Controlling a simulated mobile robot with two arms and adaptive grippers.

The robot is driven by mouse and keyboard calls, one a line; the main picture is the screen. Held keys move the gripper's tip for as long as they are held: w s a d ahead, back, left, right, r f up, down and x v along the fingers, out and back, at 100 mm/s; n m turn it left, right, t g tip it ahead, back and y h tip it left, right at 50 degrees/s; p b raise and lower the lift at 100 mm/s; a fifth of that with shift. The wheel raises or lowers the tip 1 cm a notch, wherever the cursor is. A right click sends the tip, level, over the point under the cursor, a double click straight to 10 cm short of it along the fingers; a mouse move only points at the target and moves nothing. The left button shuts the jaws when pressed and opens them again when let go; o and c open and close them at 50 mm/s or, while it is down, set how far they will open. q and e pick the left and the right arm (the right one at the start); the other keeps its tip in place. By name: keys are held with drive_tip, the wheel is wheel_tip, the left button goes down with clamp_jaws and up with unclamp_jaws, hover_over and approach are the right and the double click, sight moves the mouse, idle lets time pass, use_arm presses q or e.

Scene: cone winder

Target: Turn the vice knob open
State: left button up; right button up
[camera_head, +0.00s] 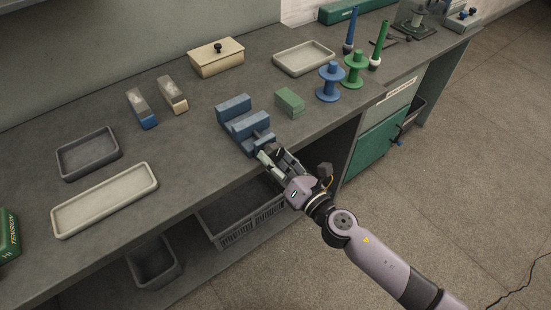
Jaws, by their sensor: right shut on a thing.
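The blue vice (238,118) stands on the grey workbench near its front edge, with a gap between its jaws. Its knob is at the front end and is mostly hidden by my right gripper. My right gripper (267,151) reaches in from the lower right and is shut on the vice knob. A green block (289,102) sits on the bench just right of the vice, apart from it. My left gripper is not in view.
Around the vice are a cream lidded box (216,60), two small blocks (172,94), a blue spool (329,82) and a green spool (355,69). Trays (105,201) lie at left. Crates (236,229) sit under the bench.

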drive_tip(key=shift+f, duration=0.1)
idle(0.3)
drive_tip(key=o, duration=1.2)
drive_tip(key=shift+c, duration=0.2)
drive_tip(key=v, duration=1.2)
